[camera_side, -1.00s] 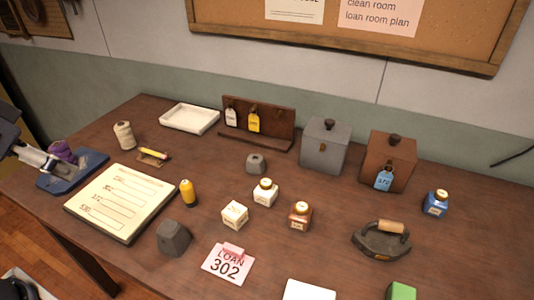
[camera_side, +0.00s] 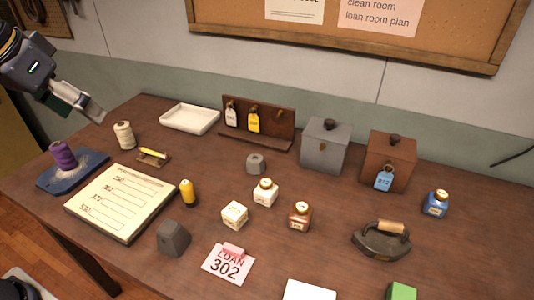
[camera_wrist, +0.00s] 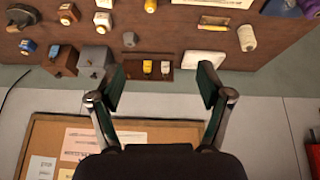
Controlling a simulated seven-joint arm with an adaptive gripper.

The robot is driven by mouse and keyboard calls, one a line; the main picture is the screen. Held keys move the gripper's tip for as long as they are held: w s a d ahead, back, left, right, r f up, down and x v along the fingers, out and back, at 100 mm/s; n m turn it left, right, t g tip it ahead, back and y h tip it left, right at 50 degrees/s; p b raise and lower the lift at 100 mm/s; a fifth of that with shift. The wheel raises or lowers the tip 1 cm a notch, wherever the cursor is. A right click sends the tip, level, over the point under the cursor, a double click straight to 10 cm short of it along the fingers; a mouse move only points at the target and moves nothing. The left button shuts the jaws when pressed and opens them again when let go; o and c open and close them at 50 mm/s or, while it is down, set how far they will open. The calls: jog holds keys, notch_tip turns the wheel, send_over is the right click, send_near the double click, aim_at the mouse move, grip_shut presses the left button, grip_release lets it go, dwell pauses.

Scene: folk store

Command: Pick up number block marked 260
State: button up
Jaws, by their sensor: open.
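In the wrist view the block (camera_wrist: 105,3) is cut by the top edge. My gripper (camera_side: 92,108) is at the far left of the side view, raised above the table's back left and well away from the block. In the wrist view my gripper (camera_wrist: 161,70) has its fingers wide apart with nothing between them.
A tag rack (camera_side: 280,125), grey box (camera_side: 325,146) and brown box (camera_side: 388,160) line the back. An iron (camera_side: 381,241) sits right.

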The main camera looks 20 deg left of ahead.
jog(key=w+d+f+g, duration=0.15)
jog(key=w+d, duration=0.25)
jog(key=w, duration=0.4)
jog(key=m+g, duration=0.3)
jog(key=g, duration=0.1)
send_over(233, 212)
notch_tip(233, 212, down, 16)
jog(key=f, duration=0.9)
jog(key=shift+w+a+f, duration=0.2)
jog(key=shift+f, duration=0.15)
jog(key=shift+s+d+f, duration=0.1)
jog(key=shift+s+f, duration=0.05)
jog(key=shift+f, duration=1.35)
jog(key=shift+s+d+f, duration=0.1)
jog(key=shift+f, duration=1.4)
jog(key=c, duration=1.2)
jog(key=shift+r, duration=0.1)
jog(key=shift+c, duration=0.2)
